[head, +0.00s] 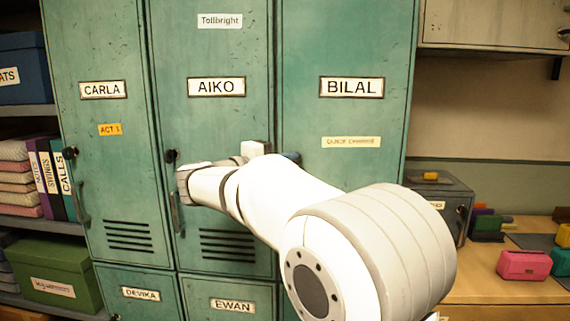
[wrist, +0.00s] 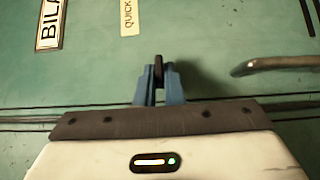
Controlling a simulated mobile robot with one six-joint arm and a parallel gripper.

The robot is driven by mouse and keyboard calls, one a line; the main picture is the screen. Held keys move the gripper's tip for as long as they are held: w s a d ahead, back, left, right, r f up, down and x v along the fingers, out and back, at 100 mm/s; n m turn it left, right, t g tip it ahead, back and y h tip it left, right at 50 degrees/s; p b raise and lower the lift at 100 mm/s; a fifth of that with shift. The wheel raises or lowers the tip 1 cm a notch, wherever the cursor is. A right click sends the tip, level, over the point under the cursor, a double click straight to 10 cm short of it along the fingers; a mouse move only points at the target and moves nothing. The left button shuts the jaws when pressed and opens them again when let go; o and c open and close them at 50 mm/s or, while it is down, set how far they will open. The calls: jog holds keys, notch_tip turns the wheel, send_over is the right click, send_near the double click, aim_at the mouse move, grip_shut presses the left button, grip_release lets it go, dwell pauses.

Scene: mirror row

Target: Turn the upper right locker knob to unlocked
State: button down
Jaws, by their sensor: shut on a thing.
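The upper right locker door (head: 345,45) is teal and carries the label BILAL (head: 351,87). Its label also shows at the left edge of the wrist view, turned sideways. My gripper (wrist: 159,76) has blue fingers pointing at this door. They are shut on a small dark knob (wrist: 158,61), whose end shows between the fingertips. The fingers hide most of the knob, so I cannot tell which way it is turned. In the head view my arm hides the knob, and only a bit of blue finger shows at the door's left edge.
A bar handle (wrist: 285,62) sticks out from the same door, just right of my fingers in the wrist view. The AIKO locker (head: 212,50) stands to the left, with its own dark knob (head: 172,156). A desk (head: 480,288) with small objects is at the right.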

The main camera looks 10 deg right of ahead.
dwell(0.3)
jog(key=c, duration=1.5)
grip_release()
jog(key=shift+c, duration=0.2)
jog(key=v, duration=0.8)
